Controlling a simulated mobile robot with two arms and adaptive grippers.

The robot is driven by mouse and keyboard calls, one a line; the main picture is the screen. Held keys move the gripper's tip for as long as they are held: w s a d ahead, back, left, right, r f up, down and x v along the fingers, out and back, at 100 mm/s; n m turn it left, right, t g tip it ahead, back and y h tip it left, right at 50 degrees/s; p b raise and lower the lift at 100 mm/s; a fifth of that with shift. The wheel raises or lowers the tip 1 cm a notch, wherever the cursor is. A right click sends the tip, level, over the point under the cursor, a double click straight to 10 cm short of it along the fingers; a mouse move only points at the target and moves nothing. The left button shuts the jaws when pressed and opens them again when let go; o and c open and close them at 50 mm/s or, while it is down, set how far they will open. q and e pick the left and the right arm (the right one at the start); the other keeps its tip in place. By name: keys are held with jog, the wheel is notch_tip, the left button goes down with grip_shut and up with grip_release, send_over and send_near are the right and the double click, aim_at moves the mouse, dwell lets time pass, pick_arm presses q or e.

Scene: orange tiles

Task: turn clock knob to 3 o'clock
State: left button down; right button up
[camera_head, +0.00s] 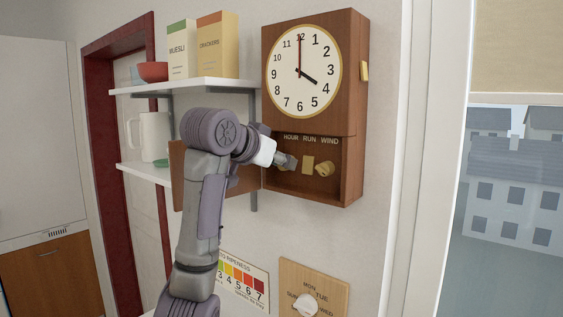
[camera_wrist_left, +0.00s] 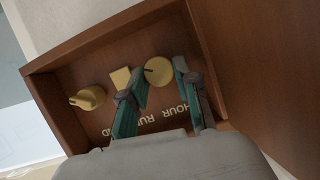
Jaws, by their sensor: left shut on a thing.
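The wooden wall clock (camera_head: 314,128) has a round white face (camera_head: 287,88). Its short hand points to 4 and its long hand to 12. Below is an open compartment labelled HOUR, RUN and WIND. My left gripper (camera_head: 288,161) reaches into it at the HOUR position and largely hides that knob. In the left wrist view the round brass HOUR knob (camera_wrist_left: 158,71) lies between the tips of my left gripper (camera_wrist_left: 162,88), which is shut on it. My right gripper is not in view.
A brass RUN piece (camera_head: 307,165) and a WIND knob (camera_head: 324,169) sit close to the right. The compartment's open door (camera_head: 183,185) hangs left, behind my arm. Shelves with boxes (camera_head: 215,45) and a white jug (camera_head: 153,136) stand left. A dial board (camera_head: 334,288) is below.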

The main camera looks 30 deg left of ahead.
pick_arm(q)
jog(key=shift+a+f+n+h, duration=0.1)
jog(key=shift+n+h, duration=0.6)
jog(key=shift+n, duration=0.2)
jog(key=c, duration=1.1)
grip_release()
jog(key=v, duration=1.2)
jog(key=shift+w+a, duration=0.1)
jog(key=shift+a, duration=0.1)
